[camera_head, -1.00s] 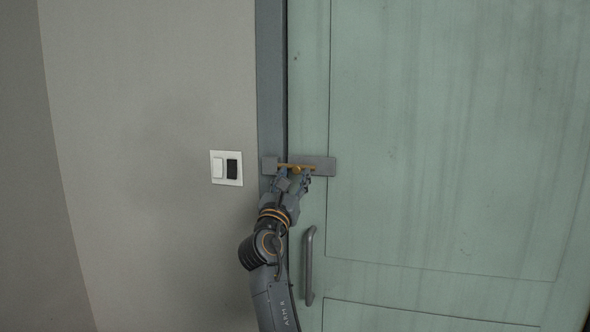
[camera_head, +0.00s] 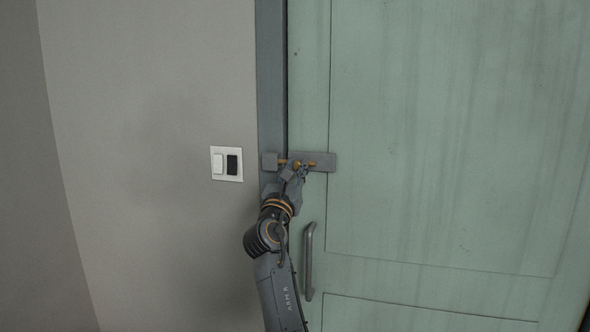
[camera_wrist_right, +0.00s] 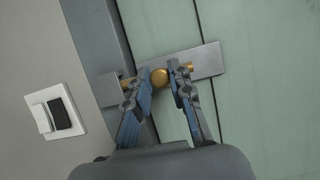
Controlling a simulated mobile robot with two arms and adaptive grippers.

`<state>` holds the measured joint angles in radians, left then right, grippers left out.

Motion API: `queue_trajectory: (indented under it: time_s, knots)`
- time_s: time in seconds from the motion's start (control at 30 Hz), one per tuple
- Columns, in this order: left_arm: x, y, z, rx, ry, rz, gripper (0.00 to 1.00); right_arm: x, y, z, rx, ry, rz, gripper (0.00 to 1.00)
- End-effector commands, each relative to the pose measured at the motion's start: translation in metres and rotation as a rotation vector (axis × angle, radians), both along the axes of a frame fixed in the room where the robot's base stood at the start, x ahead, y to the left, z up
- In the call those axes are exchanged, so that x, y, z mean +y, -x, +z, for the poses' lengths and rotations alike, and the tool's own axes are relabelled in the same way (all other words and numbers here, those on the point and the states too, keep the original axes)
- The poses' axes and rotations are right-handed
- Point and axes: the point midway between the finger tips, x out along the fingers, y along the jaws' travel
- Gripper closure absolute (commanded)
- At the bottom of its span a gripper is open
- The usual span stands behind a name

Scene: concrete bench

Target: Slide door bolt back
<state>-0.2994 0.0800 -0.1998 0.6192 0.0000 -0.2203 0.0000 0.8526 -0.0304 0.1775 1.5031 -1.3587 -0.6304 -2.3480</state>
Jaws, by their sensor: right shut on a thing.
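The brass door bolt (camera_head: 311,163) lies level on a grey plate (camera_head: 326,162) on the green door. Its left end reaches the small grey keeper (camera_head: 269,161) on the frame; whether it runs inside the keeper is hidden. My right gripper (camera_head: 296,168) comes up from below and covers the middle of the bolt. In the right wrist view, the round brass knob (camera_wrist_right: 160,77) sits between the two fingertips, which are shut on it. Part of the rod (camera_wrist_right: 126,82) shows left of the fingers. My left gripper is not in view.
A grey vertical door handle (camera_head: 309,262) stands just right of my right arm, below the bolt. A wall switch (camera_head: 227,164) with one white and one black rocker is left of the dark door frame (camera_head: 271,80). The door right of the plate is clear.

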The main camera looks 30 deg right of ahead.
Motion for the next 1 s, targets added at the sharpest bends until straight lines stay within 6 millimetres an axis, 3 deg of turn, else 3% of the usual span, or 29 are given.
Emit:
queue_trajectory:
  time_s: [0.3,0.73,0.77,0.83,1.0]
  knots:
    - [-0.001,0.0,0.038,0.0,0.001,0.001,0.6,-0.025,0.028,0.002,0.005,-0.001,-0.004,1.0]
    - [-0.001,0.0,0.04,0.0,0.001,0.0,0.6,-0.031,0.035,-0.001,0.002,-0.001,-0.006,1.0]
    - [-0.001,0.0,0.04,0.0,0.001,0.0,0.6,-0.031,0.035,-0.001,0.002,-0.001,-0.006,0.73]
    - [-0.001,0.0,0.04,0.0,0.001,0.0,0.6,-0.031,0.035,-0.001,0.002,-0.001,-0.005,0.58]
    - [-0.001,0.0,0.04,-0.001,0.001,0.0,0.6,-0.03,0.035,-0.001,0.001,0.0,-0.004,0.57]
